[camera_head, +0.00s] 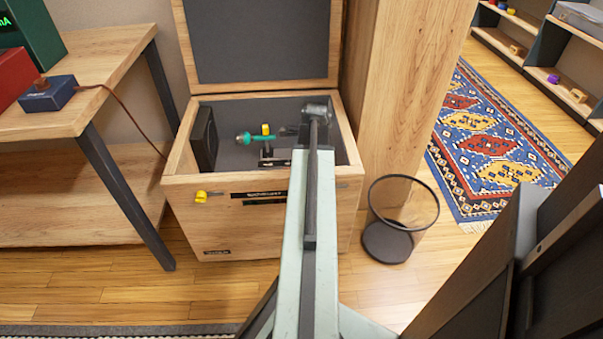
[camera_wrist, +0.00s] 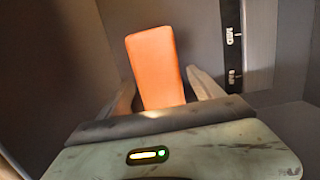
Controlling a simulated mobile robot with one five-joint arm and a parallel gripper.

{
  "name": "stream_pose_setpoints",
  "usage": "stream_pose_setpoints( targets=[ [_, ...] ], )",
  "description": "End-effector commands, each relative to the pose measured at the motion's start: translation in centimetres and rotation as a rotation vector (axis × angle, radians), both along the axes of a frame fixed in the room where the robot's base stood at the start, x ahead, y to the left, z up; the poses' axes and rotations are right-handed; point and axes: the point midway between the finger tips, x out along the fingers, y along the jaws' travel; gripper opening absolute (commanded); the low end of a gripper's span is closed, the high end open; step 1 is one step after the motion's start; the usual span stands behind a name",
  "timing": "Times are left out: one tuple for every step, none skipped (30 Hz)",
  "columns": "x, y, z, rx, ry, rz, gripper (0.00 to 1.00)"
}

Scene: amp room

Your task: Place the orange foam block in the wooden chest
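The orange foam block (camera_wrist: 155,62) shows in the wrist view between the two fingers of my gripper (camera_wrist: 162,78), which appear shut on its sides. Its far end sticks out past the fingertips, slightly tilted. The wooden chest (camera_head: 228,218) stands open in the head view, with its lid raised at the back. My arm reaches over its front wall, with the arm's end over the right part of the grey-lined inside. The block and fingertips are hidden in the head view.
Inside the chest are a black panel (camera_head: 204,138) at the left and a green-handled tool (camera_head: 256,139). A wooden table (camera_head: 85,75) stands left, with a blue box (camera_head: 47,94) on it. A wire bin (camera_head: 389,240) stands to the chest's right by a wooden post (camera_head: 400,90).

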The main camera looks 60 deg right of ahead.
Motion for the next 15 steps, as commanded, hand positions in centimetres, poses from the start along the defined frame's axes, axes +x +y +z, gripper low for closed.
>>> stream_pose_setpoints(
  targets=[
    [0.0,0.0,0.0,0.000,0.000,0.000,0.76],
    [0.0,0.0,0.0,0.000,0.000,0.000,0.76],
    [0.0,0.0,0.0,0.000,0.000,0.000,0.76],
    [0.0,0.0,0.0,0.000,0.000,0.000,0.76],
    [0.0,0.0,0.1,0.000,0.000,0.000,0.76],
    [0.0,0.0,0.2,0.000,0.000,0.001,0.76],
    [0.0,0.0,0.4,0.000,0.000,0.001,0.76],
    [0.0,0.0,0.6,0.000,0.000,0.001,0.76],
    [0.0,0.0,0.9,0.000,0.000,0.001,0.76],
    [0.0,0.0,1.3,0.000,0.000,0.001,0.76],
    [-0.1,0.0,1.7,0.000,0.000,0.001,0.76],
    [-0.1,-0.1,2.3,0.000,0.000,0.001,0.76],
    [-0.2,-0.1,2.8,0.000,0.000,0.001,0.76],
    [-0.2,-0.2,3.4,0.000,0.000,0.001,0.76],
    [-0.3,-0.2,4.2,0.000,0.000,0.001,0.76]
  ],
)
